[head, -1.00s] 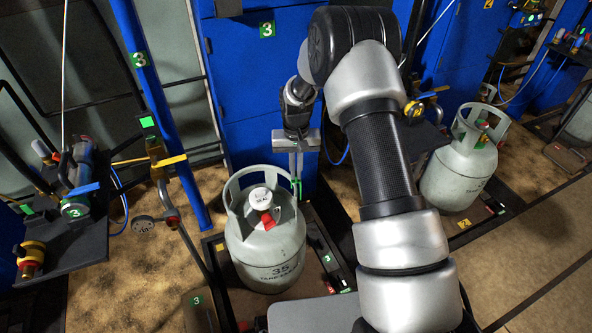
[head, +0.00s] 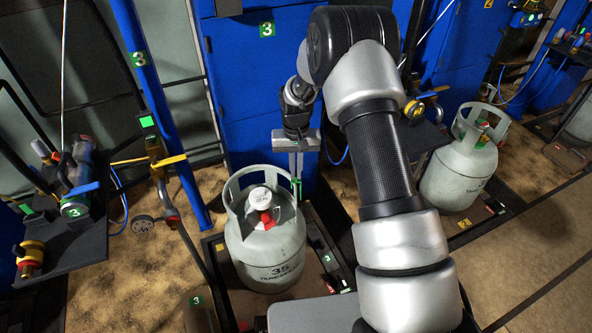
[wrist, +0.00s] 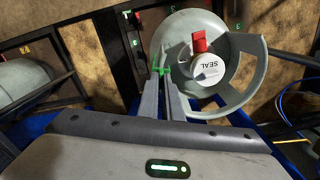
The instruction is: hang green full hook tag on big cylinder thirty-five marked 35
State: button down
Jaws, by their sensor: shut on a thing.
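The big cylinder (head: 268,262), grey-green and marked 35, stands upright on a dark platform, with a collar ring and a white SEAL cap with a red part on top. It also shows in the wrist view (wrist: 181,38). My gripper (head: 297,178) points down at the right side of the collar. It is shut on the green hook tag (wrist: 161,70), of which only a small green part shows at the fingertips. The tag (head: 296,187) is right beside the collar rim; I cannot tell whether it touches it.
A second grey cylinder (head: 461,172) stands at the right by the number 2 sign. A valve bench (head: 75,245) with blue handles is at the left. A blue post (head: 165,120) and blue cabinet (head: 262,110) stand behind the big cylinder. Brown floor is open at the lower left.

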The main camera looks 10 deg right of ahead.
aim_at(296, 178)
jog(key=shift+f, duration=0.2)
jog(key=shift+f+b, duration=0.65)
jog(key=shift+f, duration=0.2)
jog(key=shift+f, duration=0.1)
jog(key=shift+s+f+b, duration=0.25)
jog(key=shift+f+b, duration=0.3)
jog(key=shift+f, duration=0.2)
jog(key=shift+w+f, duration=0.15)
jog(key=shift+f, duration=0.25)
jog(key=shift+r, duration=0.2)
jog(key=c, duration=1.9)
grip_release()
jog(key=shift+o, duration=0.2)
jog(key=shift+w+r, duration=0.1)
jog(key=shift+r, duration=0.1)
